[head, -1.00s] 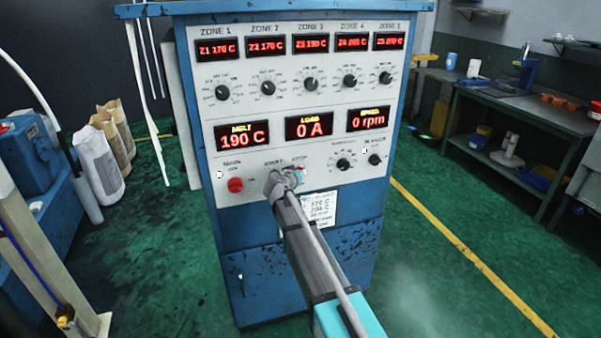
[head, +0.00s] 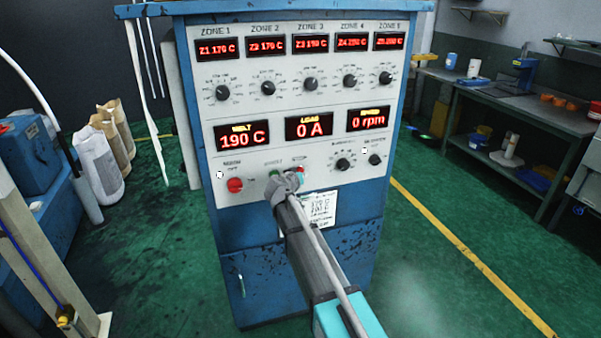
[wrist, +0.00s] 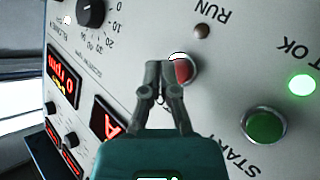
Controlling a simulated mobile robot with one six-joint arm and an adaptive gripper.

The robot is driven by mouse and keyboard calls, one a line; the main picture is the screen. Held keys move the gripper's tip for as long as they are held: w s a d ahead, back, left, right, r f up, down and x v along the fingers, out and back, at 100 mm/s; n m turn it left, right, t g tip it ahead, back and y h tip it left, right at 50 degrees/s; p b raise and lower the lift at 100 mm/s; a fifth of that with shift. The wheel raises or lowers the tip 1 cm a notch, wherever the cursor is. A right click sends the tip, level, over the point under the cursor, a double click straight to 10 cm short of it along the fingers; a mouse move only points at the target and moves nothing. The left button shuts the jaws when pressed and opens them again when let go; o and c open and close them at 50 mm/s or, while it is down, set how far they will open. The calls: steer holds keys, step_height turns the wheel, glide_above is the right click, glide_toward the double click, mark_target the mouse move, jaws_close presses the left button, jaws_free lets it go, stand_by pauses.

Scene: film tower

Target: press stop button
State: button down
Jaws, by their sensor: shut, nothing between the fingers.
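The red stop button (wrist: 184,70) sits on the pale control panel, partly hidden behind my fingertips in the wrist view. A bit of red also shows beside my gripper in the head view. My gripper (wrist: 165,70) is shut and empty, its tips over the left part of the button; I cannot tell whether they touch it. In the head view my gripper (head: 289,183) is at the lower middle of the panel. The green start button (wrist: 265,125) is to the right of and below the red one in the wrist view.
A dark RUN lamp (wrist: 201,31) and a lit green lamp (wrist: 302,84) are near the buttons. A red knob (head: 235,185) is left of my gripper, black knobs (head: 343,164) right. Displays read 190 C, 0 A (head: 309,126) and 0 rpm.

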steer(key=shift+s, duration=0.1)
steer(key=s, duration=0.1)
steer(key=s+d, duration=0.1)
steer(key=s, duration=0.2)
steer(key=shift+s+d, duration=0.3)
stand_by(0.4)
stand_by(0.6)
steer(key=s+d+f+m+g+p, duration=0.1)
steer(key=s+d+f+g+p, duration=0.1)
steer(key=s+d+g, duration=0.4)
steer(key=s+d+f+m+g+p, duration=0.1)
steer(key=s+d+f+g+p, duration=0.15)
steer(key=s+d, duration=0.6)
steer(key=s+f+n+g+y+p, duration=0.1)
steer(key=s+g+y+p, duration=0.2)
steer(key=s, duration=1.5)
steer(key=g+y, duration=0.1)
steer(key=y, duration=0.2)
steer(key=shift+s+a+n+g, duration=0.15)
steer(key=shift+a+n+g, duration=0.15)
steer(key=shift+g, duration=0.05)
